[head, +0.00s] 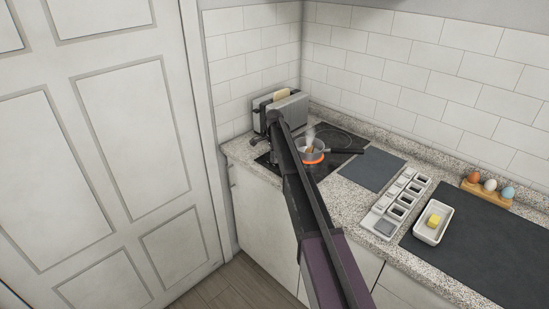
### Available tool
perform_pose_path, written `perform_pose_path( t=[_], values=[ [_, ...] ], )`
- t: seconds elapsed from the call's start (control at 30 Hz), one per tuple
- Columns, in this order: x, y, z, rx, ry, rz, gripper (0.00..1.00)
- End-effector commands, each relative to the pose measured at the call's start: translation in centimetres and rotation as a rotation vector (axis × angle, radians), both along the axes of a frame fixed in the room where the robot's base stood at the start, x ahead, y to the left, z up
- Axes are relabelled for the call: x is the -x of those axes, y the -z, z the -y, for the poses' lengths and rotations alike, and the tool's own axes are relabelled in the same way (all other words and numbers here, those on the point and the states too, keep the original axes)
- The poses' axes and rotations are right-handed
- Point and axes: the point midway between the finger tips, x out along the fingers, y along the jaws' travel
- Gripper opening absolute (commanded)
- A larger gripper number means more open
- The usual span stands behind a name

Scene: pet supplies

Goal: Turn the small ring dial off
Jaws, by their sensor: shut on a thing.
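The black cooktop (352,154) lies in the counter's back left corner. A small pan (309,146) with a dark handle sits on its small ring (313,156), which glows orange. Steam rises from the pan. My arm reaches up across the picture and bends down at the cooktop's left end. My gripper (271,158) is there, low over the cooktop, mostly hidden by my own arm. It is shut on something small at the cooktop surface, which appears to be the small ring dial. The dial itself is hidden, so its setting cannot be seen.
A toaster (289,109) with bread stands close behind my gripper. To the right are a grey mat (371,170), a white tray of square compartments (384,226), a butter dish (421,236) and an egg holder (487,198). A dark board (480,255) has free room.

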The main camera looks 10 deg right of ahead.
Motion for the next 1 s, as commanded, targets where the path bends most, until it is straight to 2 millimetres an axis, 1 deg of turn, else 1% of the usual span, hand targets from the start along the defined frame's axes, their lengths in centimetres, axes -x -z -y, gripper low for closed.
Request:
perform_pose_path(
  t=[0.27, 0.47, 0.67, 1.0],
  values=[
    [0.07, 0.03, 0.02, 0.000, -0.020, -0.002, 0.00],
    [0.09, 0.04, 0.19, 0.001, -0.085, -0.002, 0.00],
    [0.12, 0.04, 0.24, 0.001, -0.210, -0.003, 0.00],
    [0.14, 0.05, 0.29, 0.002, -0.515, -0.004, 0.00]
  ],
)
